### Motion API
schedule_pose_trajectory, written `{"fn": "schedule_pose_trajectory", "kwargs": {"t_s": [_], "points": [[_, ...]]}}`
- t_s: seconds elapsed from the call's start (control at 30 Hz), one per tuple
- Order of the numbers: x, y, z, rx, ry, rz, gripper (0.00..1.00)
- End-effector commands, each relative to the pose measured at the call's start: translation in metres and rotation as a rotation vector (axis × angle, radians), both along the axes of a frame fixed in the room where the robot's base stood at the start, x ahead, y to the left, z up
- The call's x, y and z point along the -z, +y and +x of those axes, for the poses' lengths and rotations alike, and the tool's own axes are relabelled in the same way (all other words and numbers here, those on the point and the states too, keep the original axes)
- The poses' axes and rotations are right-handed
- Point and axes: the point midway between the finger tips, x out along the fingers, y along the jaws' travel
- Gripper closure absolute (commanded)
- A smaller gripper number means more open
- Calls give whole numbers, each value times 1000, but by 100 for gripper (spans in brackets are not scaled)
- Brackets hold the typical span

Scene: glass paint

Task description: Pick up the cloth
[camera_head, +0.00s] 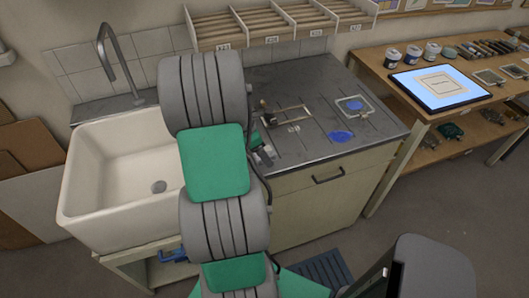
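I cannot pick out a cloth for certain. A flat blue patch (341,136) lies on the grey worktop near its front edge; whether it is cloth or paint I cannot tell. A small blue thing (173,255) shows below the sink's front edge, partly hidden by my arm. My grey ribbed arm with green panels stands across the middle of the view, in front of the sink's right side and the worktop's left part. My gripper's fingers cannot be made out, so its hold is not shown.
A white sink (88,185) with a tap (118,65) is at left. The worktop (375,125) carries a metal frame (293,113) and a small pane with blue on it (353,107). A wooden bench (380,60) at right holds jars and a lit panel (440,86).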

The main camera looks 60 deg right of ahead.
Motion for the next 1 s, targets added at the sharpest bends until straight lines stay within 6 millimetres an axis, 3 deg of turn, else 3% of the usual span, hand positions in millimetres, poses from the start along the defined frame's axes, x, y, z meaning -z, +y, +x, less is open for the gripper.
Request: {"fn": "schedule_pose_trajectory", "kwargs": {"t_s": [0.2,1.0], "points": [[2,0,0,0,-1,-1,20],[2,0,0,0,-1,-1,85]]}}
